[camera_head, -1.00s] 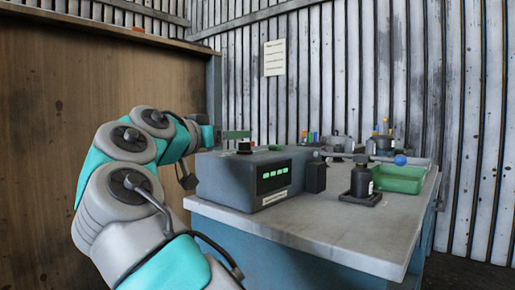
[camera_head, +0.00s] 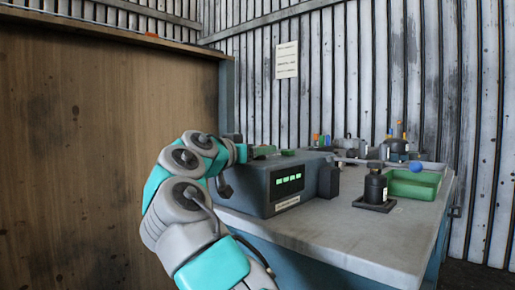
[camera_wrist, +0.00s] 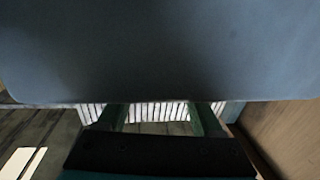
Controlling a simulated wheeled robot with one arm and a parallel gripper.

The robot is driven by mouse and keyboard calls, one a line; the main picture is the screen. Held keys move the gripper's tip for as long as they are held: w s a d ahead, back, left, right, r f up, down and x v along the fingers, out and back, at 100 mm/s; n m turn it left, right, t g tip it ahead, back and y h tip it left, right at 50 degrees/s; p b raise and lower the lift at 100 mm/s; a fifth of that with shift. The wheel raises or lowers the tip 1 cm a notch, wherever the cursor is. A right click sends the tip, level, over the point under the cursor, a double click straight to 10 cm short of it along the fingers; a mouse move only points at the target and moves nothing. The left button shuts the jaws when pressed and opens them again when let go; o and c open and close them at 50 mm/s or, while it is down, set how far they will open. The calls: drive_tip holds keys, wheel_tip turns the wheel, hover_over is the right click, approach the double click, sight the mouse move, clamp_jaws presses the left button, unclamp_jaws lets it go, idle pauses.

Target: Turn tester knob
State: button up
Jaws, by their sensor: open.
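The tester (camera_head: 290,182) is a blue-grey box with a dark display of green lights, at the near left of the bench. A green button (camera_head: 288,152) shows on its top. The knob cannot be made out now; my gripper covers that part of the top. A large blue-grey surface, probably the tester, fills that view's upper part.
The bench top (camera_head: 330,225) is clear in front of the tester. A dark bottle on a base (camera_head: 375,188) and a green tray (camera_head: 415,184) stand to its right. A brown panel (camera_head: 100,150) stands at the left, near my arm.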

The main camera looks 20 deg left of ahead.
drive_tip(key=shift+c, duration=0.4)
clamp_jaws()
drive_tip(key=y+b, duration=0.1)
drive_tip(key=b, duration=0.1)
drive_tip(key=shift+d+f+n+b, duration=0.1)
drive_tip(key=shift+f+n+b, duration=0.2)
drive_tip(key=shift+b, duration=0.05)
drive_tip(key=n+y+b, duration=0.1)
drive_tip(key=b, duration=0.1)
drive_tip(key=shift+t+y+b, duration=0.3)
drive_tip(key=shift+y+b, duration=0.05)
drive_tip(key=shift+y, duration=0.05)
drive_tip(key=shift+r+n+y+b, duration=0.25)
drive_tip(key=shift+n+y+b, duration=0.45)
drive_tip(key=shift+y+b, duration=0.25)
